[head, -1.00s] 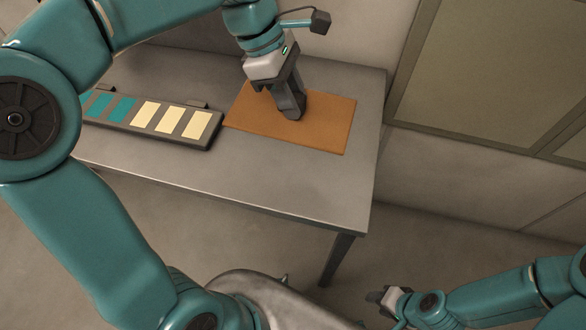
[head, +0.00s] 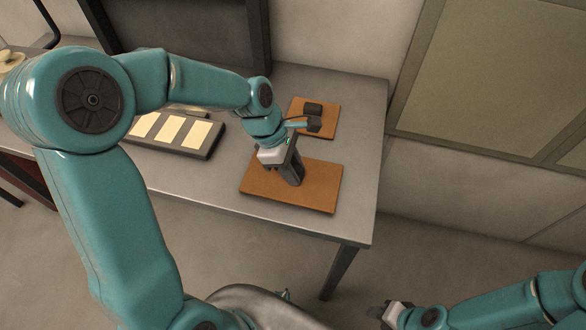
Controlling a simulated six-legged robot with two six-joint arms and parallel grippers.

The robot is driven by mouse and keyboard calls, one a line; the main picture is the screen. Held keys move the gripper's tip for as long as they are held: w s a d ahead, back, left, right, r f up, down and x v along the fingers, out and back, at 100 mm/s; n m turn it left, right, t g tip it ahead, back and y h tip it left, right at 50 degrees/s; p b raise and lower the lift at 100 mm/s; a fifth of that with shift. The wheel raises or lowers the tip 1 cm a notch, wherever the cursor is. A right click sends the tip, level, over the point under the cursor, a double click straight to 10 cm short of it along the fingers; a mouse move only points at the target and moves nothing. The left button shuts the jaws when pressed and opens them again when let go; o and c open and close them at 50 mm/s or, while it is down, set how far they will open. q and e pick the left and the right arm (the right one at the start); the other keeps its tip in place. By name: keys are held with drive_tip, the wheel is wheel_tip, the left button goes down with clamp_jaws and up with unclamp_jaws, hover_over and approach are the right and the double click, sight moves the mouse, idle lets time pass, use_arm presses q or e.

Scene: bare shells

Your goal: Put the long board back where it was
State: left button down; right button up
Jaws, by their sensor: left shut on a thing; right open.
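The long board (head: 265,187) is a flat orange-brown board over the near right part of the grey table (head: 205,197). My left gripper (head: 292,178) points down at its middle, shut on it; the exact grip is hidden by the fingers. I cannot tell whether the board touches the table or hangs just above it. A smaller orange-brown board (head: 327,124) with a dark block-like knob (head: 313,107) lies behind it, partly covered by my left arm. My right gripper (head: 380,314) is open and empty, low at the right, away from the table.
A dark strip with cream panels (head: 170,131) lies left of the long board, partly behind my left arm. A dark upright frame (head: 180,35) stands at the back. The table's right edge and front right corner are clear. A panelled wall (head: 500,80) is at the right.

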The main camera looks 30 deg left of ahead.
use_arm(q)
drive_tip(key=shift+f, duration=0.35)
drive_tip(key=shift+f, duration=0.15)
drive_tip(key=c, duration=0.8)
unclamp_jaws()
drive_tip(key=v, duration=1.2)
drive_tip(key=shift+p, duration=0.35)
drive_tip(key=shift+s, duration=0.2)
